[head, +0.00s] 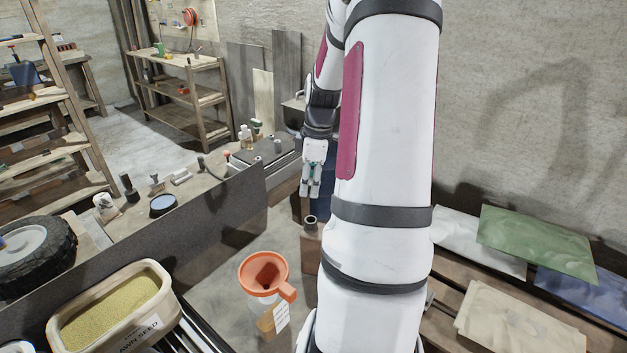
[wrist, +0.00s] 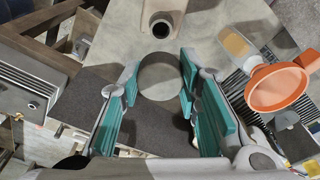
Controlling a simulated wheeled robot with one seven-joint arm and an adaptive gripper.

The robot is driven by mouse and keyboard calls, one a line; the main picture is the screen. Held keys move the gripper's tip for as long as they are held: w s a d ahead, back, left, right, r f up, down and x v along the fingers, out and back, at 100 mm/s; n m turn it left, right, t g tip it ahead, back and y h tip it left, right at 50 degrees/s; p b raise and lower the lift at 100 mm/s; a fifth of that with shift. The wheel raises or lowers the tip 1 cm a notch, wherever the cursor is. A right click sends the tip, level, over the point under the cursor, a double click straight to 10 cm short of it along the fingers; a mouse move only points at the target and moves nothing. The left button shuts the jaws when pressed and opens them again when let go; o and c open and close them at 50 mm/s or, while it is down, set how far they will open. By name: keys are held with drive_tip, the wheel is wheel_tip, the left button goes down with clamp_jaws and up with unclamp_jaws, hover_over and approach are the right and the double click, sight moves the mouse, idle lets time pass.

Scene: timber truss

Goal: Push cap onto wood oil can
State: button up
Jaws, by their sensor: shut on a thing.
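My gripper (wrist: 158,82) has its teal-padded fingers on either side of a round grey disc, apparently the cap (wrist: 160,77), and is shut on it. In the wrist view, a pale can neck with a dark round opening (wrist: 161,27) lies beyond the fingertips, apart from the cap. I take it to be the wood oil can. In the head view my gripper (head: 312,182) points down above a small dark-mouthed neck (head: 310,224), partly beside my arm. The cap is too small to make out there.
An orange funnel (head: 263,274) stands on a labelled container to the left of my arm; it also shows in the wrist view (wrist: 277,87). A seed tub (head: 152,270) is at the lower left. A dark bench panel (head: 215,215) runs behind. Coloured sheets (head: 535,240) lie at right.

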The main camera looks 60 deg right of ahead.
drive_tip(key=shift+f, duration=1.95)
